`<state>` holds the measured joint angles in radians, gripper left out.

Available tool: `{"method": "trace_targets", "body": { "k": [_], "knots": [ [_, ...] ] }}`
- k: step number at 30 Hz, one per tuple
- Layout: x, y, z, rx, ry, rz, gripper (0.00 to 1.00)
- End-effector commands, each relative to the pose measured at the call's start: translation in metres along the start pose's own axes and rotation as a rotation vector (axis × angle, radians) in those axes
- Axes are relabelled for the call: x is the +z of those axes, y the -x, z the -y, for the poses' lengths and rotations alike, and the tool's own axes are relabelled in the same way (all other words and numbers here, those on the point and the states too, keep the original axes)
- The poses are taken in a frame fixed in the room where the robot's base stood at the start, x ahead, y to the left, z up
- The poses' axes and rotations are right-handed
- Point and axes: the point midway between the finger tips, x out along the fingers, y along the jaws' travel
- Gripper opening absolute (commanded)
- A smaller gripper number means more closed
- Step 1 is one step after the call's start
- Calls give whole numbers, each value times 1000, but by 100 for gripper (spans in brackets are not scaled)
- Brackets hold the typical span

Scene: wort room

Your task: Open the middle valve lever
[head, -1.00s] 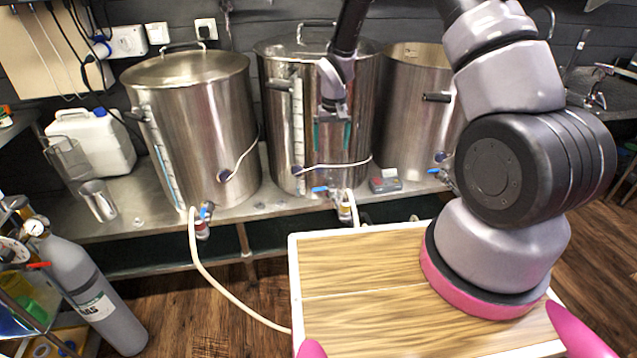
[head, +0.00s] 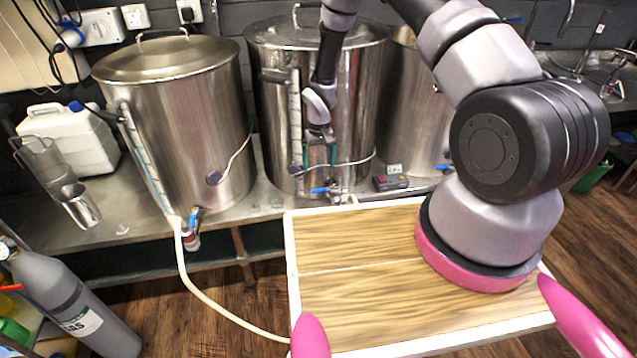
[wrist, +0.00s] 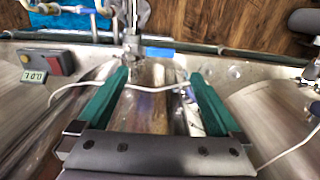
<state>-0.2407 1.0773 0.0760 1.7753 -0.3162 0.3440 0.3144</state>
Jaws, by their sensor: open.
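The middle valve has a blue lever (head: 326,190) low on the front of the middle steel kettle (head: 357,100). The lever lies roughly horizontal. In the wrist view the blue lever (wrist: 160,52) shows just beyond the fingertips, between their lines. My gripper (head: 321,158) hangs in front of the middle kettle, above the lever. In the wrist view my gripper (wrist: 160,76) has its two green fingers spread wide, with nothing held between them. I cannot tell whether a fingertip touches the valve; part of its body is hidden.
A left kettle (head: 175,110) and a right kettle (head: 412,110) flank the middle one, each with a blue-handled valve. A thin cable (wrist: 88,84) crosses near my fingers. A small red-and-grey display box (head: 391,182) sits on the steel bench. A hose (head: 205,290) hangs at left.

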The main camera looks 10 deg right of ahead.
Motion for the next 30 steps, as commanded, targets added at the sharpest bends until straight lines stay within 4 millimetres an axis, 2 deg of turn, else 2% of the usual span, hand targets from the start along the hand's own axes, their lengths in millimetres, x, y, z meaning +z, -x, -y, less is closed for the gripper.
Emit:
{"method": "trace_targets", "body": {
  "k": [9,15,21,28,29,30],
  "knots": [
    [1,-59,0,1,-1,3,100],
    [1,-88,0,1,0,2,100],
    [0,-99,0,0,0,0,100],
    [0,-99,0,0,0,0,100],
    [0,-99,0,0,0,0,96],
    [0,-99,0,0,0,0,81]
  ]
}}
